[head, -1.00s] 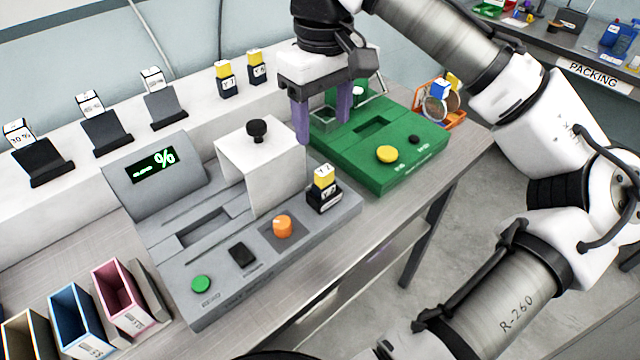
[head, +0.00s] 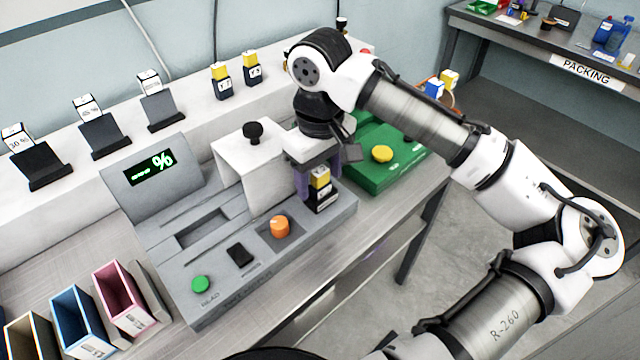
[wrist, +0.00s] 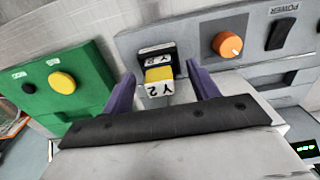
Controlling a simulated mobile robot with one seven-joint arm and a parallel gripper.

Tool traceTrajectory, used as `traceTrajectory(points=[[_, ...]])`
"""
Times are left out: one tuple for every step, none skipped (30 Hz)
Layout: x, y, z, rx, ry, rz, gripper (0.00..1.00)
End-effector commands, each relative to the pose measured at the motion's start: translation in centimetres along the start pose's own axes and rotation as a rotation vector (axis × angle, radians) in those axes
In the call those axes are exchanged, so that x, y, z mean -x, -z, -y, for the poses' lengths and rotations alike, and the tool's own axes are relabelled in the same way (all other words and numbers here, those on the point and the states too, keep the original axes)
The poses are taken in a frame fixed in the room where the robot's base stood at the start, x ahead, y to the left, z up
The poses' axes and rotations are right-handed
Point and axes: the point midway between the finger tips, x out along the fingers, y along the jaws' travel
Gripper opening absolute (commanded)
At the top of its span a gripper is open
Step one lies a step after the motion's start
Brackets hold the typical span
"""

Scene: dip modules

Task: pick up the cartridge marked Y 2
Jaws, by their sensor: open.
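The cartridge marked Y 2 (wrist: 158,86) has a white label face, a yellow band and a dark base. It also shows in the head view (head: 319,190), upright at the right end of the grey machine (head: 225,262). My gripper (head: 320,180) is open just above the machine, with its purple fingers around the cartridge. In the wrist view my gripper (wrist: 160,84) has one finger on each side of the cartridge, with gaps between. No finger clearly touches it.
A white block with a black knob (head: 253,132) stands close left of my gripper. An orange knob (head: 280,226) is in front. A green machine (head: 385,175) lies to the right. Two similar cartridges (head: 221,80) (head: 252,75) stand on the back ledge.

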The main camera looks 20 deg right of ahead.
Motion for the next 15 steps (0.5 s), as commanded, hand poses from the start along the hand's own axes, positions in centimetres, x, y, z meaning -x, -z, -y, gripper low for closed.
traceTrajectory(points=[[-0.01, 0.0, 0.0, 0.0, 0.0, 0.0, 0.6], [0.0, 0.0, 0.0, 0.0, 0.0, 0.0, 0.6], [0.0, 0.0, 0.0, 0.0, 0.0, 0.0, 0.6], [0.01, 0.0, 0.0, 0.0, 0.0, 0.0, 0.59], [0.01, 0.0, 0.0, 0.0, 0.0, 0.0, 0.55], [0.02, 0.0, -0.01, 0.0, 0.0, 0.0, 0.5], [0.02, 0.0, -0.01, 0.0, 0.0, 0.0, 0.46], [0.02, 0.0, -0.01, 0.0, 0.0, 0.0, 0.42], [0.03, 0.0, -0.01, 0.0, 0.0, 0.0, 0.36], [0.03, 0.0, -0.01, 0.0, 0.0, 0.0, 0.33], [0.03, 0.0, -0.01, 0.0, 0.0, 0.0, 0.29], [0.04, 0.0, -0.01, 0.0, 0.0, 0.0, 0.23], [0.04, 0.0, -0.01, 0.0, 0.0, 0.0, 0.19], [0.04, 0.0, -0.01, 0.0, 0.0, 0.0, 0.15], [0.04, 0.0, -0.01, 0.0, 0.0, 0.0, 0.11]])
